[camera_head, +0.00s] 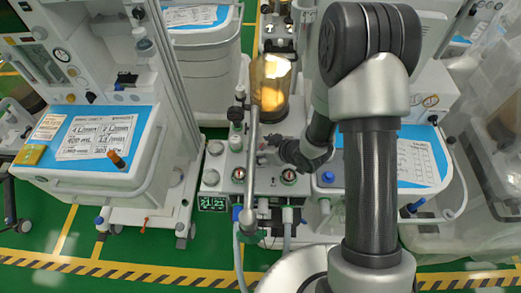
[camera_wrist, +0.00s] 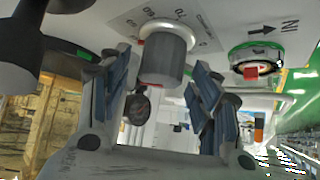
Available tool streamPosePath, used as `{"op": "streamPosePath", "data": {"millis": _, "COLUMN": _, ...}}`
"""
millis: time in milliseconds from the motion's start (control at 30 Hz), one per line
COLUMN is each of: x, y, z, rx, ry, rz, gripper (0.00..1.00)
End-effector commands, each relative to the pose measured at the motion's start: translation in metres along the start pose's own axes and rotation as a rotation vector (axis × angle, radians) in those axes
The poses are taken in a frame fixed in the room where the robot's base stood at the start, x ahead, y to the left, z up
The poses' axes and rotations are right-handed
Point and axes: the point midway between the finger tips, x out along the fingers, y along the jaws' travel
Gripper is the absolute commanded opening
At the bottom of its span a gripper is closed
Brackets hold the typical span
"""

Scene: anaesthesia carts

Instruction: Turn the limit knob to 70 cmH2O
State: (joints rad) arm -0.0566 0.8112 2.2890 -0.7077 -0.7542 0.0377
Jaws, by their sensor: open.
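The limit knob (camera_wrist: 167,58) is a grey cylinder on a light panel in the wrist view. Printed dial marks, seen upside down, surround its base, and a little red shows at its base edge. I cannot tell which value it points to. My gripper (camera_wrist: 160,70) is open, with one finger on each side of the knob. I cannot tell whether either finger touches it. In the head view my gripper (camera_head: 298,154) is at the front of the middle cart's panel (camera_head: 262,183), and I cannot make out the knob there.
In the wrist view, a round green-rimmed port (camera_wrist: 256,62) sits right of the knob, beside an arrow. A dark round part (camera_wrist: 28,35) is at upper left. In the head view, a metal pole (camera_head: 252,150) stands left of my gripper. Carts stand on both sides.

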Motion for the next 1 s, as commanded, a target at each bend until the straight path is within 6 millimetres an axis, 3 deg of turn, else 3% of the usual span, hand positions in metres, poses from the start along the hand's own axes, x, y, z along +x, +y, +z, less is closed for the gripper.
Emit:
{"op": "streamPosePath", "data": {"millis": 133, "x": 0.0101, "y": -0.0005, "z": 0.0004, "rx": -0.001, "ry": -0.001, "rz": -0.001, "gripper": 0.58}}
{"op": "streamPosePath", "data": {"millis": 433, "x": 0.0111, "y": -0.0004, "z": 0.0000, "rx": -0.001, "ry": -0.001, "rz": 0.000, "gripper": 0.57}}
{"op": "streamPosePath", "data": {"millis": 1000, "x": 0.0109, "y": -0.0003, "z": 0.0001, "rx": -0.001, "ry": -0.001, "rz": 0.000, "gripper": 0.19}}
